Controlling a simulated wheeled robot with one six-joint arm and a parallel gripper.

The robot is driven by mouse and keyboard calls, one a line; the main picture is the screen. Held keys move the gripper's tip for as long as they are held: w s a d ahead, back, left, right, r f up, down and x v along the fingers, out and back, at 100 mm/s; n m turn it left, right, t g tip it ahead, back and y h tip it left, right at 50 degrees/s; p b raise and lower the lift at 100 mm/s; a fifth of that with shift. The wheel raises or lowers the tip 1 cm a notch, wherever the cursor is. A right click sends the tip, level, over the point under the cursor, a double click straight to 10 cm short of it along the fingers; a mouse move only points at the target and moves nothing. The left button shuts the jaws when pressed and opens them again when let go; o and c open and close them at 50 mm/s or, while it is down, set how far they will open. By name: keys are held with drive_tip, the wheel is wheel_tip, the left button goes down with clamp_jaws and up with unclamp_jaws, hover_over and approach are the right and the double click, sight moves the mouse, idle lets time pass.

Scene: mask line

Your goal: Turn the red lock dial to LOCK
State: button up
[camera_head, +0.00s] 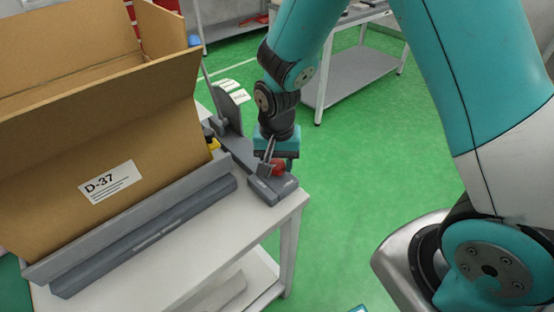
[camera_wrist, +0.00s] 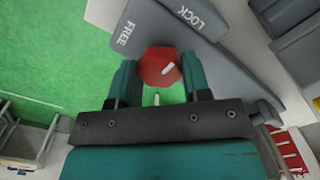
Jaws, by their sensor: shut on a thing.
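The red lock dial (camera_wrist: 158,66) sits between the two teal fingers of my gripper (camera_wrist: 160,78) in the wrist view. The fingers are shut on it from both sides. A white mark on the dial slants up and to the right. The grey housing (camera_wrist: 158,25) above it is lettered FREE at the left and LOCK at the right. In the head view the red dial (camera_head: 279,168) is partly hidden by my gripper (camera_head: 274,162), which comes down on it at the table corner.
A large open cardboard box (camera_head: 150,150) labelled D-37 stands on the white table (camera_head: 215,225), behind a grey bar (camera_head: 150,235). A grey upright plate (camera_head: 228,108) stands near my gripper. Green floor lies open to the right.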

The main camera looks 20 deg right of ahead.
sight(278, 163)
drive_tip(key=shift+w, duration=0.1)
drive_tip(key=shift+r, duration=0.1)
idle(0.3)
drive_tip(key=o, duration=0.9)
drive_tip(key=shift+d, duration=0.1)
wheel_tip(278, 163, up, 17)
drive_tip(key=shift+r, duration=0.2)
